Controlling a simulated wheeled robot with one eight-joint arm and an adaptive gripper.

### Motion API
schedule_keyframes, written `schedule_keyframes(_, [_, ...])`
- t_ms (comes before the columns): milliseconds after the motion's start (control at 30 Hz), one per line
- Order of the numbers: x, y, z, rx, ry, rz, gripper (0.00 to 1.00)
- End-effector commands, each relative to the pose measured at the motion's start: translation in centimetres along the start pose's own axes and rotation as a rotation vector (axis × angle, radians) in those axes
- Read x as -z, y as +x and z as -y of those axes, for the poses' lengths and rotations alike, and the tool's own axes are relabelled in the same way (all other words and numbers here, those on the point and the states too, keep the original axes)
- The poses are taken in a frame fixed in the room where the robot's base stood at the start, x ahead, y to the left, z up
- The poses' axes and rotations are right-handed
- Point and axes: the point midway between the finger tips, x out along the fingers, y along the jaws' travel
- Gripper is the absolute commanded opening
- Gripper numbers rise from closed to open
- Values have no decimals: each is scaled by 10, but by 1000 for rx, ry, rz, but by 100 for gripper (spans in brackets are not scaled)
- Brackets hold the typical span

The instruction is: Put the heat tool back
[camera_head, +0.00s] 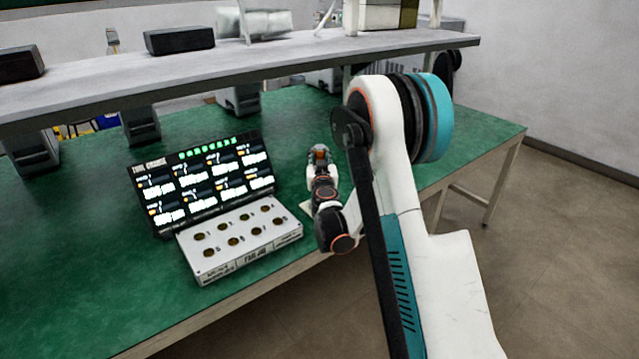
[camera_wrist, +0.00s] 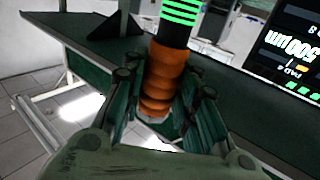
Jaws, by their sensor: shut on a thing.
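The heat tool (camera_wrist: 163,75) fills the middle of the wrist view. It has an orange ribbed grip and a black upper part with bright green stripes. My gripper (camera_wrist: 160,100) is shut on the orange grip, with a finger on each side. The tool's lower end shows between the fingers, above the green table top. In the head view my gripper (camera_head: 320,155) is over the green bench, just right of the display and the white box. The tool is mostly hidden there by my wrist. I cannot make out a holder for the tool.
A dark display (camera_head: 205,185) with white figures stands on the green bench (camera_head: 90,290). In front of it is a white box (camera_head: 240,237) with several round holes. A grey shelf (camera_head: 240,62) runs above the back of the bench. Bare bench lies left of the box.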

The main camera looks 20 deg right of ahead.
Motion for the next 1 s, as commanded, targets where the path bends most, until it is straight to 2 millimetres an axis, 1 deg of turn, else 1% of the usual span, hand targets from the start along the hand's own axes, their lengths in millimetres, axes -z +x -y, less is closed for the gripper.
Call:
schedule_keyframes(33, [-11,0,0,0,0,0,0])
schedule_keyframes(100, [-19,0,0,0,0,0,0])
schedule_keyframes(267, [-26,0,0,0,0,0,0])
schedule_keyframes(367, [-34,0,0,0,0,0,0])
schedule_keyframes(500, [-56,0,0,0,0,0,0])
schedule_keyframes(600, [-67,1,0,0,0,0,0])
schedule_keyframes(867, [-67,0,0,0,0,0,0])
schedule_keyframes(1000, [-70,0,0,0,0,0,0])
